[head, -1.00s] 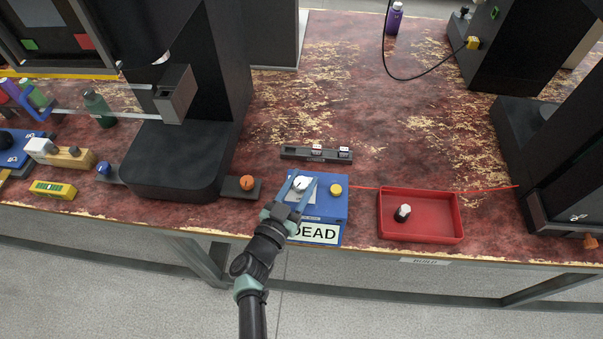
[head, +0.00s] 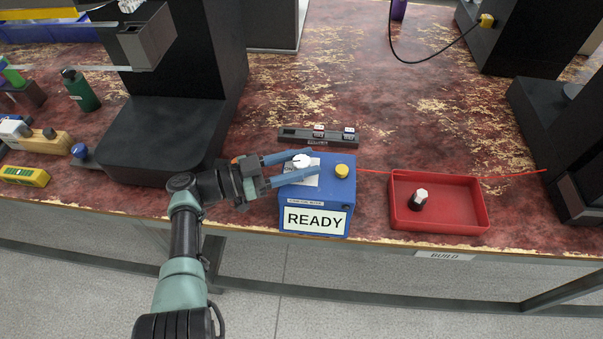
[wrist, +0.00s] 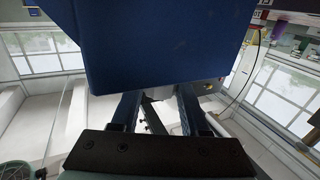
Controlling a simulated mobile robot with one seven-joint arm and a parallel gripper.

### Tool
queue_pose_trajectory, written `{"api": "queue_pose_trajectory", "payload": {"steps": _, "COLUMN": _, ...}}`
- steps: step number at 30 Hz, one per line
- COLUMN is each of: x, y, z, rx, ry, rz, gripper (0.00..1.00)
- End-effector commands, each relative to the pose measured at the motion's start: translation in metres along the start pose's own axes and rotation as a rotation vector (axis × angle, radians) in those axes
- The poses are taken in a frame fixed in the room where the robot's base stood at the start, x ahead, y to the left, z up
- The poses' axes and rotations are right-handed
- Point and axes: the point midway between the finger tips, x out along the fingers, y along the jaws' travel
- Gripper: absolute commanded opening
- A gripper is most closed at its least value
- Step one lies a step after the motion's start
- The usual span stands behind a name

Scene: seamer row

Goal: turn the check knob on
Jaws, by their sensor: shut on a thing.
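The white check knob (head: 301,160) sits on top of a blue box (head: 268,205) near the table's front edge. The box has a yellow button (head: 342,170) to the right of the knob and a front sign (head: 314,220) that reads READY. My gripper (head: 308,163) reaches in from the left with one blue finger on each side of the knob, shut on it. In the wrist view, a dark blue face of the box (wrist: 165,45) fills the upper middle. The gripper fingers (wrist: 160,108) run up behind it, so their tips are hidden there.
A red tray (head: 478,215) holding a black and white knob (head: 417,200) stands to the right. A dark strip (head: 318,136) lies behind the box. A black machine (head: 160,140) stands on the left, close to my gripper. The table's back middle is clear.

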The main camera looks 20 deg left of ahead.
Motion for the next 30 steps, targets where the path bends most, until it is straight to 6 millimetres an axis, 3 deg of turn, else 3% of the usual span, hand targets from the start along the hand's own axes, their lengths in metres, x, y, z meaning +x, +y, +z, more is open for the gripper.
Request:
{"api": "queue_pose_trajectory", "payload": {"steps": 9, "x": 0.0008, "y": -0.0012, "z": 0.0, "rx": 0.005, "ry": 0.003, "rz": 0.092, "gripper": 0.0}}
{"api": "queue_pose_trajectory", "payload": {"steps": 26, "x": 0.0006, "y": -0.0009, "z": -0.0028, "rx": 0.003, "ry": 0.001, "rz": 0.109, "gripper": 0.0}}
{"api": "queue_pose_trajectory", "payload": {"steps": 27, "x": 0.0006, "y": -0.0009, "z": -0.0028, "rx": 0.003, "ry": 0.001, "rz": 0.109, "gripper": 0.52}}
{"api": "queue_pose_trajectory", "payload": {"steps": 30, "x": 0.0004, "y": -0.0007, "z": -0.0023, "rx": 0.003, "ry": 0.001, "rz": 0.109, "gripper": 0.7}}
